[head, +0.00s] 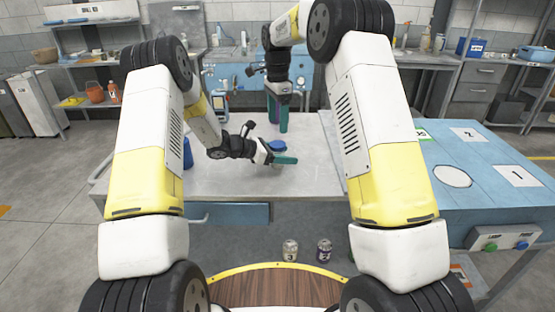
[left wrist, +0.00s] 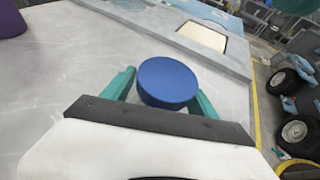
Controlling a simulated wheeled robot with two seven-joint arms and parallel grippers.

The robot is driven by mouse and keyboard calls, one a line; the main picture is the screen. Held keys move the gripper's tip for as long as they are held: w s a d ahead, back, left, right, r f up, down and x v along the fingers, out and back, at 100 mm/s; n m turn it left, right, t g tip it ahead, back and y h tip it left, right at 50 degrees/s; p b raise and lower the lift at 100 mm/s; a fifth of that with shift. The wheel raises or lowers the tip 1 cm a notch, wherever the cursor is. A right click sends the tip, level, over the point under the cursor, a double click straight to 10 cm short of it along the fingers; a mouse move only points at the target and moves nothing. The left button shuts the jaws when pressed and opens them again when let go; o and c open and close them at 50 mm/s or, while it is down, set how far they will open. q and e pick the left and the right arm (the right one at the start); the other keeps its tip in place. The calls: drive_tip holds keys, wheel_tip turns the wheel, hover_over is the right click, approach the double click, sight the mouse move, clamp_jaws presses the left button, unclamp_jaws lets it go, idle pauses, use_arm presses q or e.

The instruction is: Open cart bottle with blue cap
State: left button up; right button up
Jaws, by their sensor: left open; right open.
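The blue cap (head: 278,146) shows on the grey worktop; in the left wrist view it is a round blue disc (left wrist: 167,82) seen from above. The bottle body under it is hidden. My left gripper (head: 281,153) is open, with its teal fingers on either side of the cap; whether they touch it I cannot tell. My right gripper (head: 278,116) is open and points down at the back of the worktop. A purple thing (head: 271,108) shows beside its fingers, and a purple thing (left wrist: 10,22) also shows at the left wrist view's corner.
Another blue thing (head: 187,153) stands at the worktop's left, partly hidden by my left arm. A blue table (head: 480,185) with numbered white squares adjoins on the right. The worktop's front (head: 230,183) is clear.

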sight(277, 144)
use_arm(q)
clamp_jaws()
use_arm(e)
drive_tip(key=shift+s+f, duration=0.1)
drive_tip(key=shift+f, duration=0.1)
idle(0.3)
wheel_tip(277, 144, down, 8)
drive_tip(key=shift+r, duration=0.2)
idle(0.5)
